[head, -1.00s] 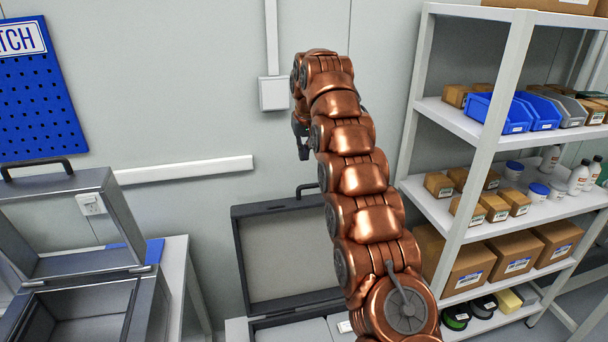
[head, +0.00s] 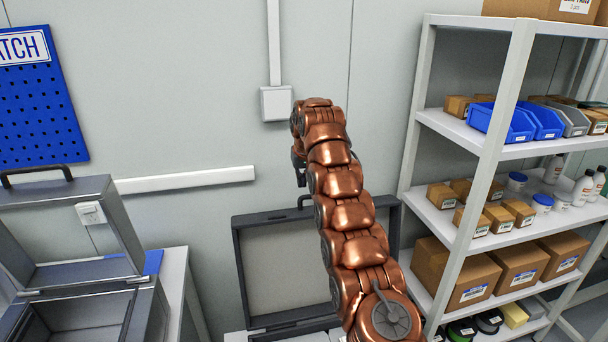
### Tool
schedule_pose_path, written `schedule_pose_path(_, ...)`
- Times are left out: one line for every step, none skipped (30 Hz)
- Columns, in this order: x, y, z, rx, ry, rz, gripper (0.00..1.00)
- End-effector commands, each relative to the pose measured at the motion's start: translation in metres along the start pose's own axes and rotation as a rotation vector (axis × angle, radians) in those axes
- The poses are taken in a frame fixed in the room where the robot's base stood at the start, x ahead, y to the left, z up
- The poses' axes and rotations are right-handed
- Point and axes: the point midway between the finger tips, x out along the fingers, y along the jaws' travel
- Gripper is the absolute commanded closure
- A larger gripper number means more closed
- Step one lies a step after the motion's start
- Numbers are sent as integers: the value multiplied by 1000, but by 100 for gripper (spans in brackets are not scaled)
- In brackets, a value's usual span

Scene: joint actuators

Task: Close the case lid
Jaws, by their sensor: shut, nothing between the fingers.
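The grey case lid (head: 284,268) stands open and upright in the lower middle of the head view, with its handle (head: 305,201) on its top edge. My arm crosses in front of the lid's right part and hides it. The case's lower part is mostly out of frame at the bottom edge. My gripper (head: 300,178) is at the far end of the arm, above the lid's top edge and near the handle. It is small and dark here, shut and empty. I cannot tell its exact distance from the lid.
Another open case (head: 70,235) with a raised frame-like lid stands on a table at the left. A white shelf unit (head: 455,215) with boxes and bins stands close on the right. The wall behind has a conduit box (head: 276,103) and a rail (head: 185,181).

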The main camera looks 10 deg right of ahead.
Motion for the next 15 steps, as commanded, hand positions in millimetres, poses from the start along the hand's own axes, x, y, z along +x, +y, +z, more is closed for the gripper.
schedule_pose_path(13,0,1,0,-2,0,100)
schedule_pose_path(18,0,2,0,-3,0,100)
schedule_pose_path(17,1,4,1,0,0,100)
schedule_pose_path(15,1,5,1,2,0,100)
schedule_pose_path(14,2,6,1,2,0,100)
schedule_pose_path(13,1,8,2,2,0,100)
schedule_pose_path(13,2,10,2,1,-1,100)
schedule_pose_path(12,2,12,3,0,0,100)
schedule_pose_path(12,1,14,2,-1,-1,100)
schedule_pose_path(12,1,15,1,-1,-1,100)
schedule_pose_path(12,1,17,1,-2,-1,100)
schedule_pose_path(11,1,19,1,-1,-1,100)
schedule_pose_path(11,2,20,2,-1,0,100)
schedule_pose_path(10,1,22,1,-1,1,100)
schedule_pose_path(6,1,22,0,-4,0,100)
